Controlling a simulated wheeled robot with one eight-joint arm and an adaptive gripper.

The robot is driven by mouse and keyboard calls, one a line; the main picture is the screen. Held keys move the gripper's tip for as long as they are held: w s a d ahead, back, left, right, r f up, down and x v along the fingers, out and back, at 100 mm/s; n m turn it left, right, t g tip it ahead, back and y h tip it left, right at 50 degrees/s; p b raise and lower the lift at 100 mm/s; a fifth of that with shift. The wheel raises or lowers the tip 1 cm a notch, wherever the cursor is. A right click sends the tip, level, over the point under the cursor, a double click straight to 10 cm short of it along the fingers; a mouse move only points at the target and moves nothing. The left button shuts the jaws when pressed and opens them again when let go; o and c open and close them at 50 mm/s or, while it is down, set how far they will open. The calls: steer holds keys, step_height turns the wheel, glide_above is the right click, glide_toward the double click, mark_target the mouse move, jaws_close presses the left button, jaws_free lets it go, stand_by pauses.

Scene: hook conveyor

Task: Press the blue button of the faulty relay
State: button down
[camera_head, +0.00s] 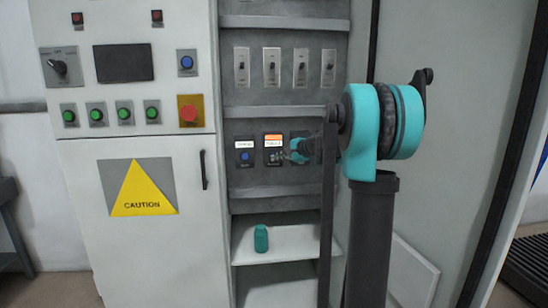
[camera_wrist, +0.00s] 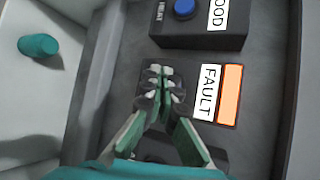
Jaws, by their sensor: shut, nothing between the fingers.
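The faulty relay (camera_head: 273,137) is the middle dark box on the cabinet's relay shelf, with a lit orange lamp. In the wrist view its white FAULT label (camera_wrist: 208,92) and orange lamp (camera_wrist: 230,95) show clearly. My gripper (camera_wrist: 160,84) is shut and empty, its fingertips in front of this relay's face, beside the label. They hide the place where its blue button would be; I cannot tell whether they touch it. In the head view my gripper (camera_head: 283,156) reaches in from the right, at the relay's lower part.
A neighbouring relay (camera_head: 244,169) with a blue button (camera_wrist: 184,8) stands to the left; another is mostly hidden behind my arm. Several toggle switches sit above. A teal bottle (camera_head: 261,238) stands on the white shelf (camera_head: 290,246) below. The open cabinet door (camera_head: 455,120) is at right.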

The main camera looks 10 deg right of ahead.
steer(key=shift+w, duration=0.2)
steer(key=shift+w, duration=0.2)
steer(key=shift+w, duration=0.45)
stand_by(0.7)
steer(key=shift+s, duration=0.85)
steer(key=shift+s, duration=0.1)
steer(key=shift+s, duration=2.4)
